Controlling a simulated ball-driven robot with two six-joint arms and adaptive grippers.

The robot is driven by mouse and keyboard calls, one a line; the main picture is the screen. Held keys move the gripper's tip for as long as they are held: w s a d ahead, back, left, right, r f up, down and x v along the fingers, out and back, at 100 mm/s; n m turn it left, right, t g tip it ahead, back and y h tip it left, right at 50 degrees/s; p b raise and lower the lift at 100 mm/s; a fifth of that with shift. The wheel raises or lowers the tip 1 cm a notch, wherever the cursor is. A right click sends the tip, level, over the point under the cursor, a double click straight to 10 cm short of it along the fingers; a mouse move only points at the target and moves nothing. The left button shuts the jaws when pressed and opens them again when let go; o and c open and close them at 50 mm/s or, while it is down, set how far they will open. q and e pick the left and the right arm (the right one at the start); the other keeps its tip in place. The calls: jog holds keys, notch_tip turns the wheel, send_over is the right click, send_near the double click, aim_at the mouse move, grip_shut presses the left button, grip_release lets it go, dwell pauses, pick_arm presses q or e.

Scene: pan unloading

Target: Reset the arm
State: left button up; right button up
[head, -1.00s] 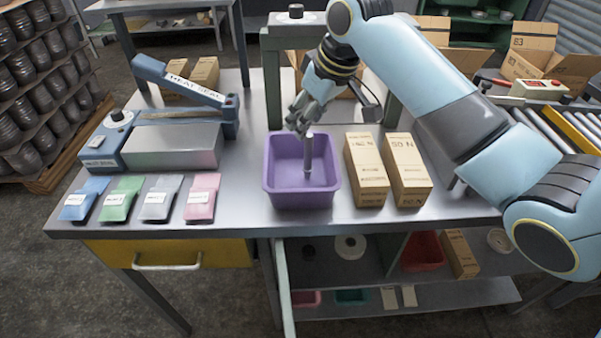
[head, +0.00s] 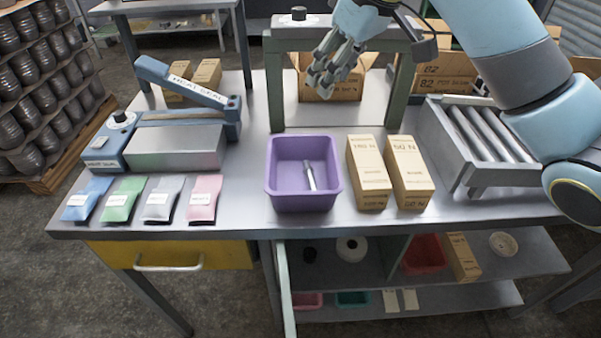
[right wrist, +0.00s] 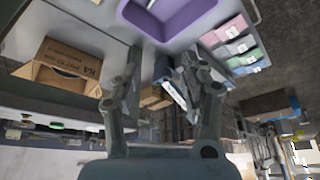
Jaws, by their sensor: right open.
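My right gripper (head: 335,70) is open and empty, raised in front of the green frame's crossbar, above and behind the purple bin. In the right wrist view its two fingers (right wrist: 158,78) are spread apart with nothing between them. The purple bin (head: 303,202) stands on the grey workbench, left of two upright cartons. A grey metal rod (head: 310,176) lies tilted inside the bin, apart from the gripper. The bin's rim also shows at the top of the right wrist view (right wrist: 160,36). My left gripper is not in view.
Two tan cartons (head: 369,172) stand right of the bin. A green frame (head: 276,90) stands behind it, with an open box (head: 335,92) beneath. A heat sealer (head: 175,148) and several coloured pouches (head: 120,200) are at left. A roller conveyor (head: 480,140) is at right.

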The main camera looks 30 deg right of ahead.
jog(key=s+a+f+m+h, duration=0.1)
jog(key=s+a+f, duration=0.1)
jog(key=s+f, duration=0.35)
jog(key=s+a+f, duration=0.1)
jog(key=s+f, duration=0.1)
jog(key=s, duration=0.7)
jog(key=s+a+f+m+h, duration=0.1)
jog(key=s+a+f, duration=0.1)
jog(key=s+f, duration=0.35)
jog(key=s+d+f+g+b, duration=0.15)
jog(key=f+b, duration=0.45)
jog(key=f, duration=1.3)
jog(key=s+d+f+g+b, duration=0.1)
jog(key=s+d+f+b, duration=0.3)
jog(key=f, duration=1.6)
jog(key=s+a+f+b, duration=0.1)
jog(key=s+f+b, duration=0.7)
jog(key=s+f, duration=0.8)
notch_tip(320, 180, down, 5)
jog(key=shift+s+a+r+g+b, duration=0.1)
jog(key=shift+s+a+g+b, duration=0.05)
jog(key=shift+s+g+b, duration=0.25)
